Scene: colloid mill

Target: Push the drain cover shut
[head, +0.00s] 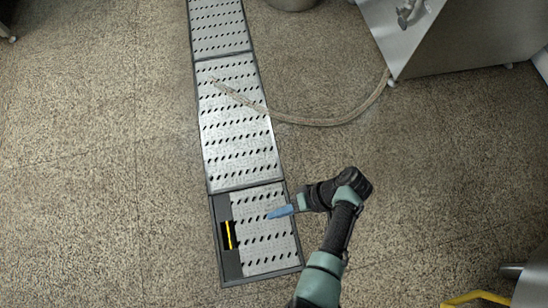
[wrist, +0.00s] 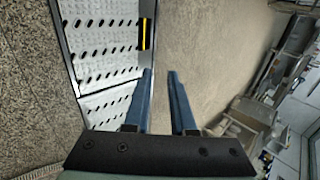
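The drain cover (head: 262,228) is a perforated light metal plate in the nearest section of the floor channel. It sits to the right in its dark frame, leaving an open dark gap (head: 228,248) along its left side. A yellow strip (head: 229,235) shows in that gap. The wrist view shows the cover (wrist: 100,32) at upper left, with the yellow strip (wrist: 146,34) beside it. My gripper (head: 270,215) has blue fingers that overlap the cover's right part in the head view. The fingers (wrist: 160,72) are apart with nothing between them. I cannot tell whether they touch the cover.
More perforated covers (head: 238,120) continue the channel away from me. A pale hose (head: 330,121) curves from the second cover to a metal machine (head: 455,38) at upper right. A yellow frame (head: 474,299) is at lower right. The floor left of the channel is clear.

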